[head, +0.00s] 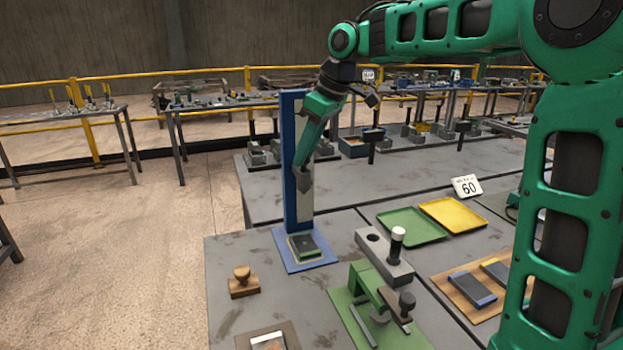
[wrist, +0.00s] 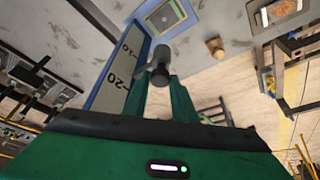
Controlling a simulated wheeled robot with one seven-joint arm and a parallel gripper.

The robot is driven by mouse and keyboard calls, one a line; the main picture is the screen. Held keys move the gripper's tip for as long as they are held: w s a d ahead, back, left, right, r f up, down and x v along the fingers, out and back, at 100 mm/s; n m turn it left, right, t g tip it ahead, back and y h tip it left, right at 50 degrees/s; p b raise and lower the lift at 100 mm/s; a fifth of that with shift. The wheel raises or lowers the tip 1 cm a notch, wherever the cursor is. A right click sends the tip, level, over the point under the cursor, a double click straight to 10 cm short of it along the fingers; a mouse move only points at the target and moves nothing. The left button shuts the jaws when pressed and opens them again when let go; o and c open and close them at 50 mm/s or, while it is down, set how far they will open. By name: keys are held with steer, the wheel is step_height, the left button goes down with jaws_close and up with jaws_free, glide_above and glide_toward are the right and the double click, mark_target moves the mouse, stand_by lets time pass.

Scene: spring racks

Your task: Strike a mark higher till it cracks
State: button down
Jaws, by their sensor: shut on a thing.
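A tall blue-framed scale board (head: 290,130) stands on a blue base (head: 320,262). In the wrist view the board (wrist: 122,75) shows the marks 10 and 20. A dark grey block (head: 304,245) lies on the base inside a yellow outline; it also shows in the wrist view (wrist: 165,14). My gripper (wrist: 160,90) is shut on a dark grey hammer-like tool (wrist: 160,66). It holds this tool in front of the board, well above the block and apart from it. I cannot read the mark level with the tool or see any crack in the block.
A wooden stamp (head: 243,281) stands left of the base. A green clamp-like fixture (head: 372,300) stands to the right. Green (head: 411,226) and yellow (head: 453,215) trays and a card reading 60 (head: 467,188) lie farther right. A wooden board (head: 470,285) holds dark blocks.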

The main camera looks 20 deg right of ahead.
steer(key=shift+d+r, duration=0.1)
steer(key=shift+r, duration=2.1)
steer(key=c, duration=1.5)
jaws_free()
steer(key=shift+w, duration=0.1)
steer(key=shift+v, duration=5.2)
